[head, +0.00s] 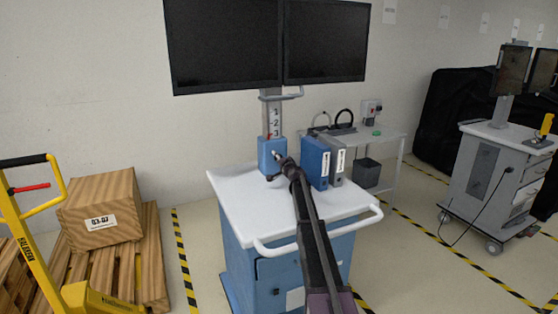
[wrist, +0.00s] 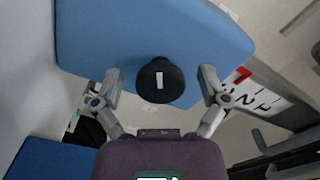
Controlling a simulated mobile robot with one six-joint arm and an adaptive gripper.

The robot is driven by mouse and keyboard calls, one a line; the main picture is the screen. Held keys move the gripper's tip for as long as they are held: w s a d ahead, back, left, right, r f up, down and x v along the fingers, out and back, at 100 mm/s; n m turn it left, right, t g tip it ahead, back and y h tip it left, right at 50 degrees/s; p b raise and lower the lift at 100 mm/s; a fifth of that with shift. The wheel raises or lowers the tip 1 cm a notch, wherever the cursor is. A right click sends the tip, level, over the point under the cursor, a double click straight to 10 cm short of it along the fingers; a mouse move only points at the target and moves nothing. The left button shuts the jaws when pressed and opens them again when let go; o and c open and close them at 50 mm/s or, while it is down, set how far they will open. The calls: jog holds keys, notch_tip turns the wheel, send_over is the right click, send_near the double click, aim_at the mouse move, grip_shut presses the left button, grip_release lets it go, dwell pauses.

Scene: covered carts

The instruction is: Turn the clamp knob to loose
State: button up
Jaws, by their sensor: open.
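The clamp knob (wrist: 160,82) is a round black knob with a white line mark on its face. It sits on the blue clamp block (wrist: 130,30), which also shows in the head view (head: 266,158) at the foot of the grey column. My gripper (wrist: 160,88) is open, with one finger on each side of the knob and a visible gap to both. In the head view my gripper (head: 275,163) is in front of the clamp block and hides the knob. The white mark runs nearly upright in the wrist view.
The column carries a numbered scale (head: 274,122) with a red mark and two dark monitors (head: 325,42). Blue and grey binders (head: 316,162) stand on the white cart top (head: 235,187) close to the right of my arm. The cart top's left side is clear.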

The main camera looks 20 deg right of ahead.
jog(key=shift+s, duration=0.1)
jog(key=s, duration=1.1)
jog(key=shift+s+d, duration=0.15)
jog(key=shift+s, duration=0.25)
